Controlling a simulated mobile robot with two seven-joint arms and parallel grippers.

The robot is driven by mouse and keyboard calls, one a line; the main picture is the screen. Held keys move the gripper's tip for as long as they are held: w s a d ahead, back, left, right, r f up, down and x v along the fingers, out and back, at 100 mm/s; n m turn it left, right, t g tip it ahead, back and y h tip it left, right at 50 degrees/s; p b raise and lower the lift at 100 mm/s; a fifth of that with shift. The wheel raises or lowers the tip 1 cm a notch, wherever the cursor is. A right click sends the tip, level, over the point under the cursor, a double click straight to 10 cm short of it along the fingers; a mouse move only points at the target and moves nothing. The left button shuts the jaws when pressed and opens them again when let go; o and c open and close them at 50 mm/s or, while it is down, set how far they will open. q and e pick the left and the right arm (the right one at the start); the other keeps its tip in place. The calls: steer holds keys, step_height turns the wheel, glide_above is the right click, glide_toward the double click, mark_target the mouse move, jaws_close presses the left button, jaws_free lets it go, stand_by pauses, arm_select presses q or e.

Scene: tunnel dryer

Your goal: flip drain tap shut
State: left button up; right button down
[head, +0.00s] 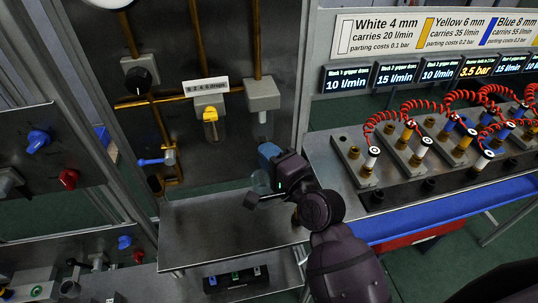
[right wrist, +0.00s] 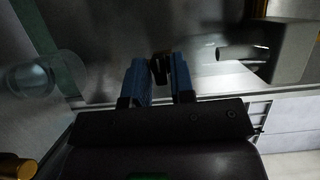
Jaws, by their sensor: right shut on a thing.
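My right gripper (head: 270,158) is in front of the dryer's metal panel, below a grey block with a short spout. In the right wrist view its two blue fingers (right wrist: 158,78) are shut on a small dark piece with a brass-coloured edge (right wrist: 160,67). The piece looks like a tap handle, but its body is hidden by the gripper in the head view. A clear glass cup (right wrist: 32,77) is beside the gripper; it also shows in the head view (head: 261,183). My left gripper is not in view.
A blue lever (head: 151,161) sits on the brass pipe at left. A bare metal shelf (head: 215,235) lies below. A rack of fittings with red coils (head: 415,155) stands right.

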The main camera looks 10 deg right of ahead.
steer(key=c, duration=1.3)
jaws_free()
steer(key=shift+o, duration=0.7)
steer(key=shift+r, duration=0.15)
steer(key=shift+r, duration=0.1)
